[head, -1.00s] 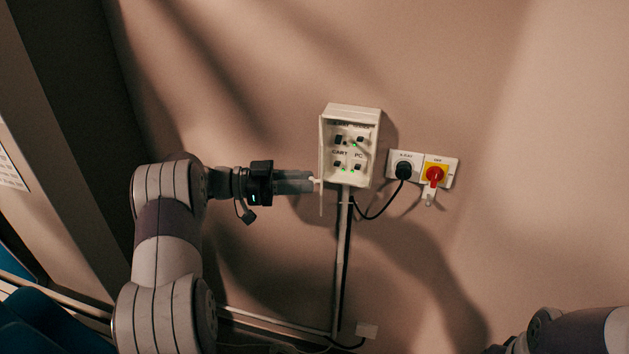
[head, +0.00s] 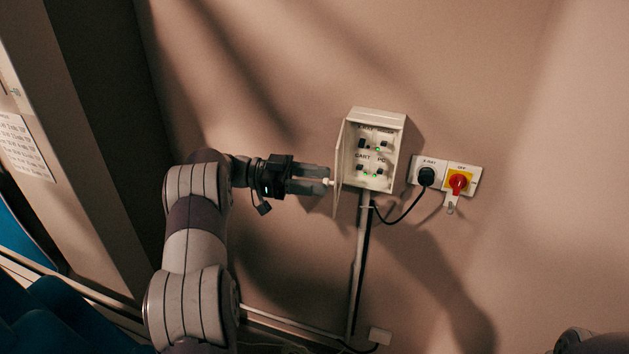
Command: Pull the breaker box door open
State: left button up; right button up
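The breaker box (head: 393,150) is a small pale box on the wall, with several dark switches and green lights visible inside. Its door (head: 342,165) is hinged on the left and stands swung out from the box, seen almost edge-on. A small pale knob (head: 328,182) sticks out from the door's left face. My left gripper (head: 326,179) is left of the door with its fingertips at the knob. A dark gap shows between its fingers, so it looks open around or just beside the knob. My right gripper is out of view.
Right of the box is a wall plate with a black plug (head: 427,176) and a red rotary switch (head: 458,183) on yellow. A conduit (head: 358,265) and black cable run down below the box. The wall above and right is clear.

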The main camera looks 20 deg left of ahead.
pick_arm(q)
jog(key=shift+f, duration=0.1)
jog(key=p+v, duration=1.2)
dwell(0.4)
